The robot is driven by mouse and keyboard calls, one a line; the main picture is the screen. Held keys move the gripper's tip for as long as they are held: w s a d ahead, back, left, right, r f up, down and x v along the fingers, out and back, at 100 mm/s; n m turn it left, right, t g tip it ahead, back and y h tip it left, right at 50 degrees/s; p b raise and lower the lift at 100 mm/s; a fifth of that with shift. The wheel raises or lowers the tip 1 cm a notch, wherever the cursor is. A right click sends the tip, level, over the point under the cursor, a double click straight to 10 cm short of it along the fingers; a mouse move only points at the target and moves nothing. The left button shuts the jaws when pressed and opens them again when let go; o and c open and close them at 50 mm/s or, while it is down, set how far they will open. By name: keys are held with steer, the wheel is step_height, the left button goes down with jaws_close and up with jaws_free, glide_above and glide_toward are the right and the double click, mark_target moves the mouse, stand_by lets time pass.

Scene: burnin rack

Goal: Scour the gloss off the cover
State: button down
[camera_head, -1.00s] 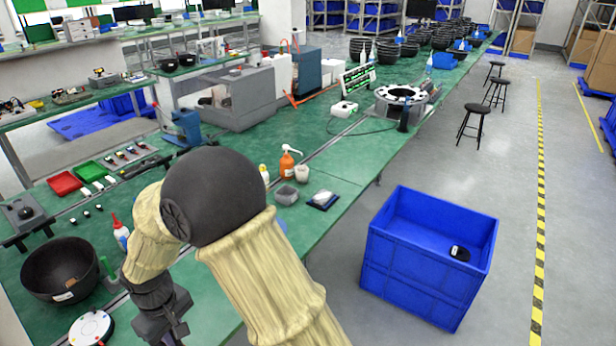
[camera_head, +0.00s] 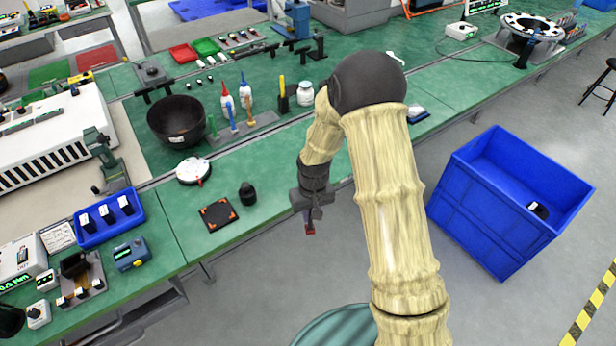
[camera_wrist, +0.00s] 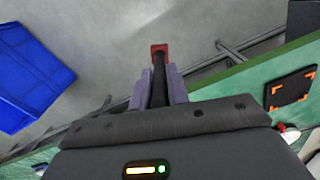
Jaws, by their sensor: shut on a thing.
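My gripper (camera_head: 307,212) hangs just off the front edge of the green bench, with grey floor behind it. In the wrist view my gripper (camera_wrist: 160,88) is shut on a slim dark tool with a red end (camera_wrist: 160,50). The red end (camera_head: 309,230) also shows below the jaws in the head view. A black domed piece (camera_head: 248,193) stands on the bench to the left. Beside it lies a dark square mat with orange corner marks (camera_head: 218,214), also in the wrist view (camera_wrist: 291,88). I cannot tell which thing is the cover.
A white round disc (camera_head: 193,170) and a large black bowl (camera_head: 176,121) stand behind the mat. Bottles (camera_head: 228,103) and a white jar (camera_head: 305,94) are farther back. A blue tray (camera_head: 109,219) is at left. A blue crate (camera_head: 480,205) stands on the floor at right.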

steer(key=d+f+m, duration=0.3)
steer(key=d+f, duration=0.5)
steer(key=d, duration=0.3)
steer(key=shift+d, duration=0.2)
steer(key=shift+s+d, duration=0.1)
